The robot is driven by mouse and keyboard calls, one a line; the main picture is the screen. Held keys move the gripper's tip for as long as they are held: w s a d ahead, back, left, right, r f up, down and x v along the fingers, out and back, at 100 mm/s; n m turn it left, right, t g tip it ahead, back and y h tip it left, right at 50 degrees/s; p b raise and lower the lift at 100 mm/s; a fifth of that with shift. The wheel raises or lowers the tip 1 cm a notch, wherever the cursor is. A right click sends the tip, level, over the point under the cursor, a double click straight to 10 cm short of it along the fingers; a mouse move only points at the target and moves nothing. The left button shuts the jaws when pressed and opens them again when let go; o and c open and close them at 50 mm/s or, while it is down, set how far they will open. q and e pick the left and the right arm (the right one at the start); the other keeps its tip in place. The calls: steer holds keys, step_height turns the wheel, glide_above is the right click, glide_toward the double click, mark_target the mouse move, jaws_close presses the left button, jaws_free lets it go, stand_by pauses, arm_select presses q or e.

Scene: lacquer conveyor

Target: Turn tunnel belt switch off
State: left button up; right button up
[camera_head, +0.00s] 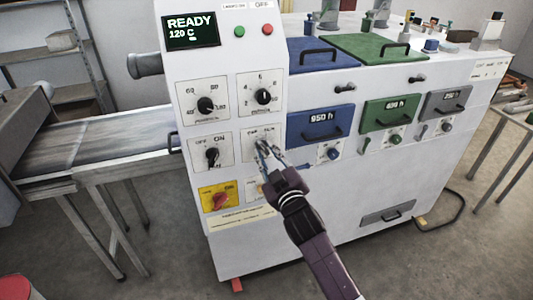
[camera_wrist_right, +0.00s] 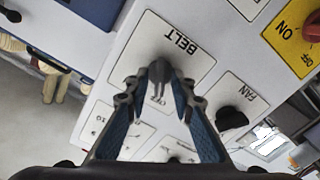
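The belt switch is a white plate marked BELT (camera_wrist_right: 186,42) with a dark knob (camera_wrist_right: 159,70) in the right wrist view. An OFF mark shows below the knob, partly covered. In the head view this plate (camera_head: 252,138) is on the white control panel and its knob is hidden by my right gripper. My right gripper (camera_head: 262,148) is open, with its fingertips (camera_wrist_right: 157,98) close to the knob, one to each side. I cannot tell whether they touch it. My left gripper is not in view.
A FAN switch (camera_wrist_right: 232,117) sits beside the belt plate. A red knob on a yellow plate (camera_head: 220,198) is lower left on the panel. Two dials (camera_head: 206,104) are above, under a display reading READY (camera_head: 191,31). A conveyor (camera_head: 90,133) extends left.

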steer(key=shift+s, duration=0.1)
steer(key=v, duration=1.2)
stand_by(0.4)
steer(key=s+d+f+m+g+h+b, duration=0.1)
steer(key=d+f+g, duration=0.1)
steer(key=f, duration=1)
steer(key=s+d+f+m+g+h+b, duration=0.1)
steer(key=d+f+g, duration=0.1)
steer(key=f, duration=1.1)
steer(key=s+d+f+m+g+h, duration=0.1)
steer(key=s+d+f+g, duration=0.1)
steer(key=s+f, duration=0.35)
steer(key=s+d+f+g+b, duration=0.1)
steer(key=s+d+f, duration=0.1)
steer(key=f, duration=0.7)
steer(key=s+d+f+m+g+h, duration=0.15)
steer(key=s+f, duration=0.25)
steer(key=f, duration=0.4)
steer(key=s+d+f+m+g, duration=0.1)
steer(key=s+d+f+g, duration=0.1)
steer(key=s+f, duration=0.5)
steer(key=s+d+f+m+g+b, duration=0.1)
steer(key=s+d+f+g, duration=0.2)
steer(key=s, duration=1.4)
steer(key=s+d+f+m+g+h+b, duration=0.1)
steer(key=s+d+f, duration=0.4)
steer(key=s+f, duration=0.6)
steer(key=shift+s+f+g, duration=0.35)
steer(key=shift+s+g, duration=0.5)
steer(key=shift+s, duration=0.2)
